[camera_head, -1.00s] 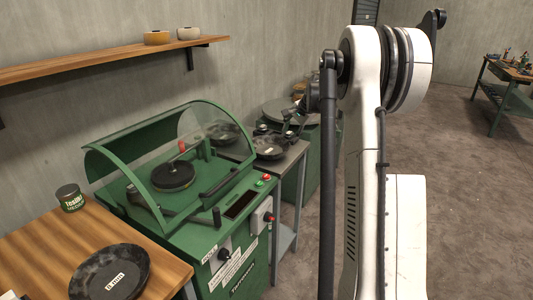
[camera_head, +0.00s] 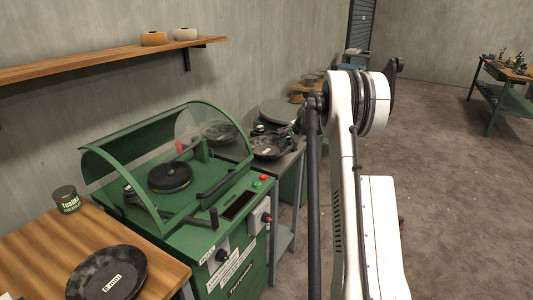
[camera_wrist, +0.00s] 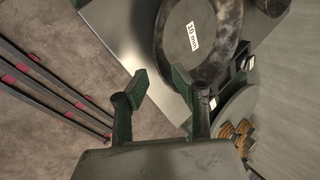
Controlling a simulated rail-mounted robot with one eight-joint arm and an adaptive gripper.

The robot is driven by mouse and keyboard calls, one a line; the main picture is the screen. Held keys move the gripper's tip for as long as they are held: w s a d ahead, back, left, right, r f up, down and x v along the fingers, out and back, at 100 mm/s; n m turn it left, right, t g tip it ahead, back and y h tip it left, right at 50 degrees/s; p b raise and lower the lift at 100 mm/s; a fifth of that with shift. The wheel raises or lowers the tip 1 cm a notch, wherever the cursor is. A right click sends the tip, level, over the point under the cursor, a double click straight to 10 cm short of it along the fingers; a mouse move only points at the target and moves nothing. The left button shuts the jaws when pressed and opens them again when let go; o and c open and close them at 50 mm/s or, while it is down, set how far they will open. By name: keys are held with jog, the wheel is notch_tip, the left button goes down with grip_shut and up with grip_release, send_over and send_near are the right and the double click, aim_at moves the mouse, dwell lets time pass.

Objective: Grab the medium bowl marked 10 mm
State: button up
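The bowl marked 10 mm (camera_wrist: 178,60) is dark and mottled with a white label, at the top of the wrist view on a grey metal surface (camera_wrist: 126,25). A dark bowl (camera_head: 268,150), likely the same one, sits on the stand right of the green machine in the head view. My gripper (camera_wrist: 160,78) is open and empty. Its fingertips are just short of the bowl's near rim; I cannot tell whether they touch it. In the head view my gripper is small and partly hidden by my arm.
A green machine (camera_head: 228,232) with a raised clear cover stands left of the stand. Another labelled dark dish (camera_head: 92,273) and a tin (camera_head: 66,199) are on the wooden table (camera_head: 40,245). Two small bowls sit on the wall shelf (camera_head: 90,70).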

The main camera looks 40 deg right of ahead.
jog(key=x, duration=0.5)
grip_shut()
dwell(0.4)
